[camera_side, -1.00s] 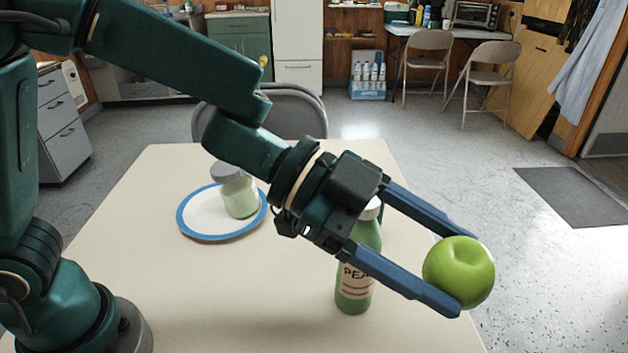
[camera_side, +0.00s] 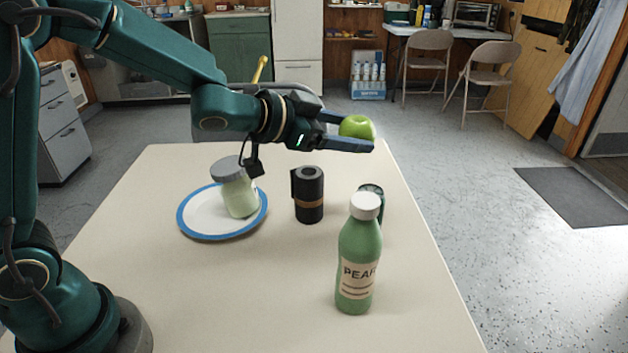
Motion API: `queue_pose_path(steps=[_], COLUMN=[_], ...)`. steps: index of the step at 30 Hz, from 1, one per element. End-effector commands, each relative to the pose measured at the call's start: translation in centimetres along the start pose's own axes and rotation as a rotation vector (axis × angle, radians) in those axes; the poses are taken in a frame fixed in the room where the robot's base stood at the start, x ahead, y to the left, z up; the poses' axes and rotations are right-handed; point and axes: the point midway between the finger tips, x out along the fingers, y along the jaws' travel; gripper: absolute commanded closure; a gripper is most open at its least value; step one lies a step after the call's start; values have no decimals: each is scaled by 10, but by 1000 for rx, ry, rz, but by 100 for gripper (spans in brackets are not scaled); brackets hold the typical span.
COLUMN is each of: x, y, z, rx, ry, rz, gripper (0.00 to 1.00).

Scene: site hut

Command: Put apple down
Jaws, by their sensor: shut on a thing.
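A green apple (camera_side: 357,127) is held between the blue fingers of my gripper (camera_side: 352,136), which is shut on it. The gripper points to the right and holds the apple in the air, over the far right part of the cream table (camera_side: 300,275) as seen here. The apple is clear of the tabletop. The near finger hides its lower part.
On the table stand a green bottle (camera_side: 358,265), a dark object (camera_side: 374,192) partly hidden behind it, a black roll (camera_side: 309,196) and a blue-rimmed plate (camera_side: 192,232) with a lidded jar (camera_side: 238,190). The table's front middle is clear.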

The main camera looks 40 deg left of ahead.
Motion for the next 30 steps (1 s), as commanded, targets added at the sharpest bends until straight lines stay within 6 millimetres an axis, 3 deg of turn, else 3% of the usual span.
queue_pose_path(steps=[8,12,18,24,30], x=[-19,-46,-100,-157,-190], y=[-107,-160,-219,-253,-267], z=[65,108,173,228,255], rx=[-145,-222,-332,-420,-460], ry=[-96,-150,-223,-280,-303], rz=[-335,-524,-791,-1008,-1108], gripper=[93,93,93,93,93])
